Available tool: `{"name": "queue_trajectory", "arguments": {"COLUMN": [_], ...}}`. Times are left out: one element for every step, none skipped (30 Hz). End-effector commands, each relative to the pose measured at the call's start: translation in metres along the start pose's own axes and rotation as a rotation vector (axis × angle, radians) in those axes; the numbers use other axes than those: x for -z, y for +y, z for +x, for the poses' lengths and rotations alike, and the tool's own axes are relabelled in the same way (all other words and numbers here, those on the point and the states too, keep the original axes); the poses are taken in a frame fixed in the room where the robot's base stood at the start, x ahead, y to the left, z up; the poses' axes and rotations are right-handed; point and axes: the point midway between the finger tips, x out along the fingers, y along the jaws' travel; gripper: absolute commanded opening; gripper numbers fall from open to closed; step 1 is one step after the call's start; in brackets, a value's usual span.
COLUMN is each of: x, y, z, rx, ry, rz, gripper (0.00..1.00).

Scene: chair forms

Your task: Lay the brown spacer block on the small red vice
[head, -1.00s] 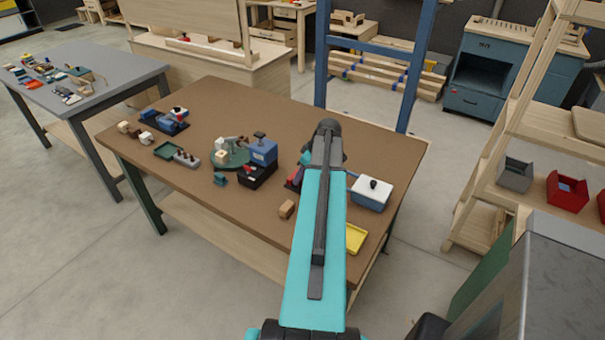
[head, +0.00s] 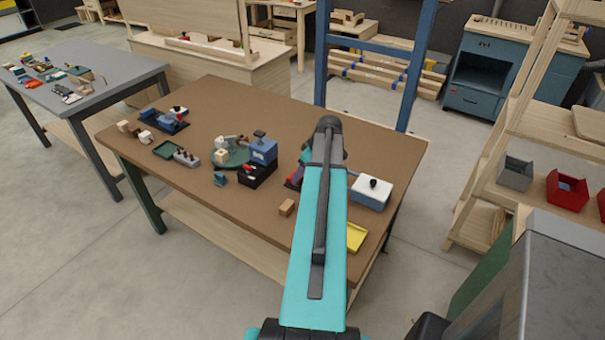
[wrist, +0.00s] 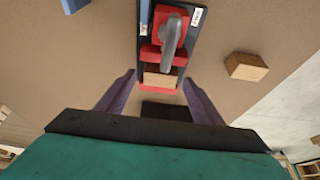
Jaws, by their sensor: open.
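The small red vice (wrist: 150,52) stands on a dark base with a grey handle over it, in the upper middle of the wrist view. In the head view a bit of its red (head: 293,178) shows left of my arm, which hides the rest. A brown block (wrist: 160,78) lies on the near red part of the vice, crosswise. My gripper (wrist: 161,86) is open, with one dark purple finger on each side of that block and visible gaps between. My arm hides the fingertips in the head view.
A loose brown block (wrist: 246,67) lies on the table beside the vice; it also shows in the head view (head: 287,207). A blue box with a white lid (head: 371,190) and a yellow tray (head: 356,238) are right of my arm. A black-and-blue fixture (head: 262,165) stands left.

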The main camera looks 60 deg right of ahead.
Motion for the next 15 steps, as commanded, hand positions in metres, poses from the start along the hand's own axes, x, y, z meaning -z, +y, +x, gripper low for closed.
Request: {"name": "queue_trajectory", "arguments": {"x": [-0.001,-0.001,-0.001,-0.001,-0.001,-0.001,-0.001,-0.001,-0.001,-0.001,-0.001,-0.001,-0.001,-0.001,-0.001], "y": [0.000,0.000,0.000,0.000,0.000,0.000,0.000,0.000,0.000,0.000,0.000,0.000,0.000,0.000,0.000], "z": [-0.003,-0.005,-0.009,-0.011,-0.015,-0.018,-0.021,-0.025,-0.029,-0.032,-0.035,-0.039,-0.043,-0.046,-0.050], "rx": [-0.001,-0.001,-0.002,-0.002,-0.002,-0.002,-0.001,-0.002,-0.002,-0.002,-0.002,-0.002,-0.002,-0.002,-0.002], "ry": [0.000,0.000,0.000,0.001,0.001,0.000,0.000,0.001,0.001,0.001,0.000,0.000,0.001,0.001,0.000], "rz": [0.000,0.000,0.000,0.000,0.000,0.000,0.000,0.000,0.000,0.000,0.000,0.000,0.000,0.000,0.000], "gripper": [0.61,0.61,0.61,0.61,0.61,0.61,0.61,0.61,0.61,0.61,0.61,0.61,0.61,0.61,0.61]}}
